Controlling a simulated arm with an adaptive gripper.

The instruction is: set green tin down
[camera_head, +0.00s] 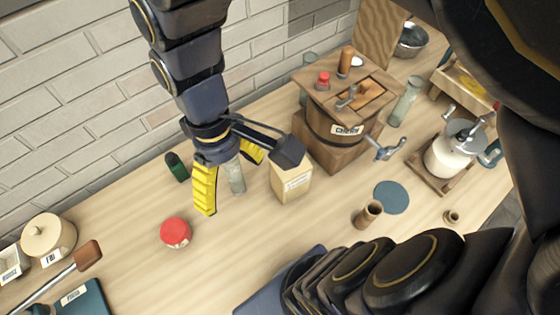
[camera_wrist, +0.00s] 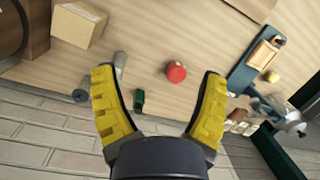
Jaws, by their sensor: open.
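A small dark green tin (camera_head: 177,167) with a black top stands on the wooden counter near the brick wall, left of my gripper in the head view. In the wrist view the green tin (camera_wrist: 138,101) shows between the fingers, nearer the left one. My gripper (camera_head: 231,183) has its two yellow fingers spread wide with nothing held between them. In the wrist view my open gripper (camera_wrist: 160,76) has bare counter between its fingertips. The tin looks apart from both fingers.
A red-lidded container (camera_head: 175,233) stands on the counter in front of the tin. A clear glass bottle (camera_head: 236,178) and a tan box (camera_head: 291,183) stand close by my fingers. The wooden churn (camera_head: 337,132) stands farther right.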

